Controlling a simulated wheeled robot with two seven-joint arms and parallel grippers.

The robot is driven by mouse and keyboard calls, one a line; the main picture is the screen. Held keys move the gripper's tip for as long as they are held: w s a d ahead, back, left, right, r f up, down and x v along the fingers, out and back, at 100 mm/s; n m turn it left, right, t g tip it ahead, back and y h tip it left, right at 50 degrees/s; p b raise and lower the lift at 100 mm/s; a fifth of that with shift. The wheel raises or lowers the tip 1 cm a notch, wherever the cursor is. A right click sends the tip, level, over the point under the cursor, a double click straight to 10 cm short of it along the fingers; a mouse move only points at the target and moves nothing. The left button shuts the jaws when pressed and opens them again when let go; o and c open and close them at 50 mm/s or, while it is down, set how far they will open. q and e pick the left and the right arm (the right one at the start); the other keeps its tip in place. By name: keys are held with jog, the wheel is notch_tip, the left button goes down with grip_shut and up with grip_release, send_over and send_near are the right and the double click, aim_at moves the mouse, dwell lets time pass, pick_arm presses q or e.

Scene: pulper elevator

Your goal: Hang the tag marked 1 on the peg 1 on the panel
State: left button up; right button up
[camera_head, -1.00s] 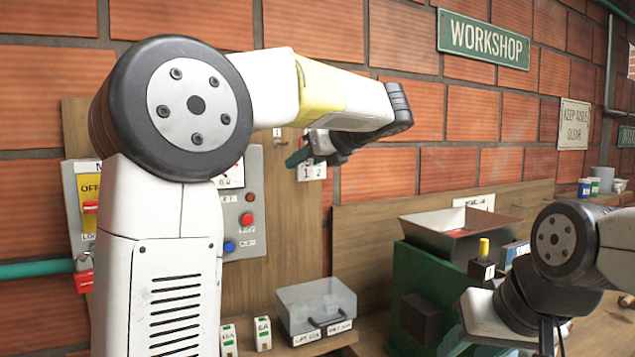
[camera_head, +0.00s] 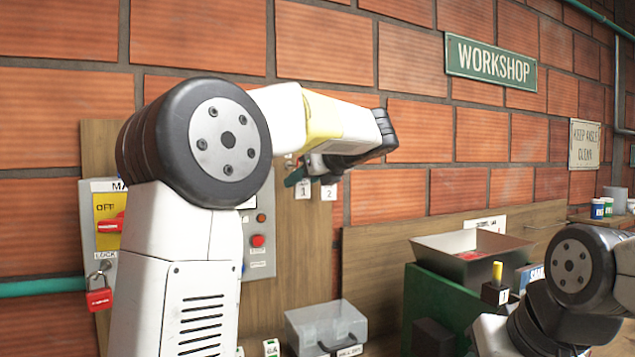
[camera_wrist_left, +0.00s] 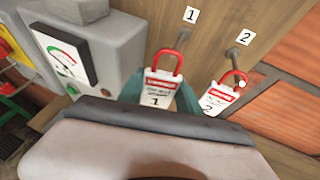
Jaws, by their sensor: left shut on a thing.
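My left gripper (camera_head: 295,177) is by the wooden panel (camera_head: 318,240). In the left wrist view its teal fingers (camera_wrist_left: 160,93) are shut on the tag marked 1 (camera_wrist_left: 155,92), a white tag with a red loop at its top. The tag is roughly upright, its loop just below peg 1 (camera_wrist_left: 184,41), under the label 1. I cannot tell whether the peg is inside the loop. The tag marked 2 (camera_wrist_left: 217,101) is tilted close by at right, its red loop below peg 2 (camera_wrist_left: 233,52). My right gripper is out of view; only its arm shows.
A clear-lidded box (camera_head: 328,325) is below. A green machine with a metal hopper (camera_head: 425,246) stands at right.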

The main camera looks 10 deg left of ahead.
pick_arm(q)
jog(key=shift+w+a+f, duration=0.3)
jog(key=shift+w+a, duration=0.3)
jog(key=shift+w, duration=0.25)
jog(key=shift+w+a+f, duration=0.3)
jog(key=shift+w+a, duration=0.25)
jog(key=shift+w, duration=0.3)
jog(key=o, duration=1.4)
